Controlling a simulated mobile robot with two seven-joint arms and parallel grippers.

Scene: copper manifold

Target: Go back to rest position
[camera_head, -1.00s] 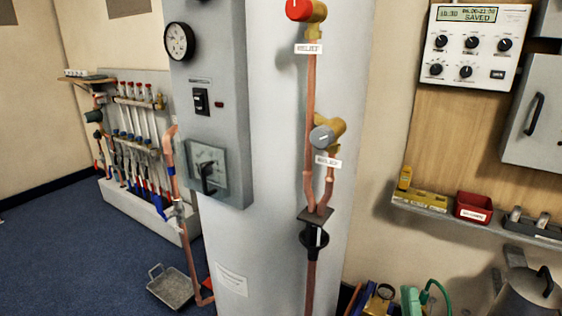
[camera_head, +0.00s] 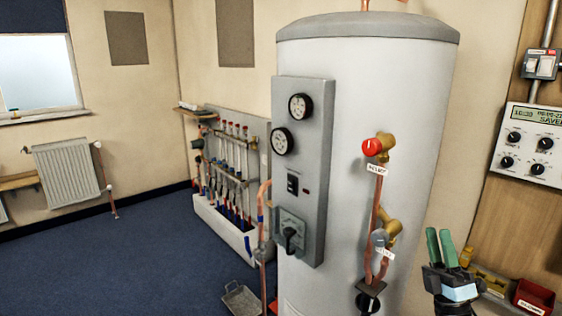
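My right gripper (camera_head: 440,246) is at the lower right of the head view, in front of the wall and beside the tank. It has two green fingers pointing up, with a narrow gap between them and nothing visible in it. The gripper is open. My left gripper is not in view. The task names no object.
A large grey-white tank (camera_head: 340,120) stands in the middle, with a control panel (camera_head: 302,170) and a red-knobbed valve (camera_head: 373,147). A red bin (camera_head: 534,297) is at the lower right. A pipe manifold (camera_head: 235,165) is behind left. The blue floor (camera_head: 120,260) is clear at left.

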